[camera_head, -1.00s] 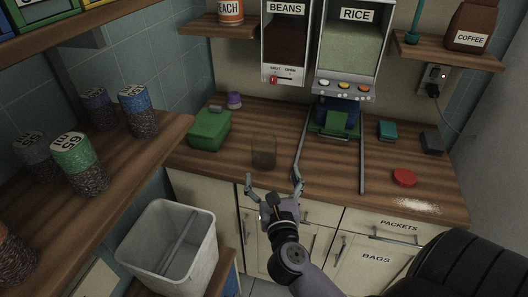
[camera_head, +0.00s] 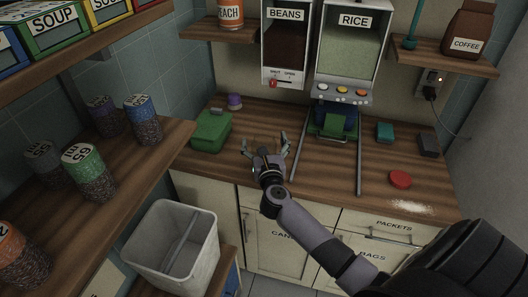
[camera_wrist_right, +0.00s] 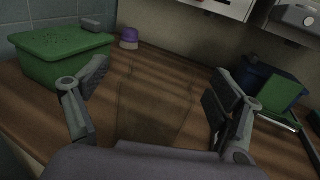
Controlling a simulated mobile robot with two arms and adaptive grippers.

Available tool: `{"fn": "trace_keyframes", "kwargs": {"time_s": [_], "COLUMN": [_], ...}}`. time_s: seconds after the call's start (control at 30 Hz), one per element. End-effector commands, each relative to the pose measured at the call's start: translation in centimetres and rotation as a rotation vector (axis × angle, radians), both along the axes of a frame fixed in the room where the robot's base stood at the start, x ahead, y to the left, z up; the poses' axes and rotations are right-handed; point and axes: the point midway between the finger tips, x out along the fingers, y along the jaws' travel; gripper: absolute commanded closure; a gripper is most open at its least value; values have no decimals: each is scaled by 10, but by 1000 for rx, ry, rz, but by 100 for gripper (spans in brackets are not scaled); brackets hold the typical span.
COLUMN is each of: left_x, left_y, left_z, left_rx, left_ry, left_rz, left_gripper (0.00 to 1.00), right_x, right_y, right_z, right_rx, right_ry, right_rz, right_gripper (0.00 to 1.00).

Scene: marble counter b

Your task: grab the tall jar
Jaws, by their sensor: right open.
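The tall jar (camera_wrist_right: 155,108) is clear and see-through, with faint edges in the right wrist view. It stands upright on the wooden counter. My right gripper (camera_head: 265,146) is open with its fingers on either side of the jar. In the right wrist view the gripper (camera_wrist_right: 160,78) shows one finger to the left and one to the right of the jar, with gaps that look unclosed. In the head view the jar is hardly visible behind the gripper. My left gripper is not in view.
A green lidded box (camera_head: 211,130) stands left of the jar, with a purple-capped item (camera_head: 234,101) behind. The rice dispenser (camera_head: 346,60) and a metal rail (camera_head: 300,150) are to the right. A red lid (camera_head: 400,179) lies further right. A white bin (camera_head: 174,247) stands below.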

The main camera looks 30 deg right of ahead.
Motion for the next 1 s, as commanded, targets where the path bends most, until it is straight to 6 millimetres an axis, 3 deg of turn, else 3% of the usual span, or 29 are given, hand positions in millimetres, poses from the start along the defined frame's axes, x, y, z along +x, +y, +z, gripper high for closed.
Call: {"fn": "trace_keyframes", "kwargs": {"time_s": [0.33, 1.0], "left_x": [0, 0], "left_y": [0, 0], "left_z": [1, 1], "left_rx": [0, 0], "left_ry": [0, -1], "left_rz": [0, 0], "left_gripper": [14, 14], "right_x": [7, 6], "right_y": [-4, -3], "right_z": [-1, -1], "right_rx": [1, 0], "right_ry": [0, 1], "right_rz": [0, 0], "right_gripper": [15, 59]}}
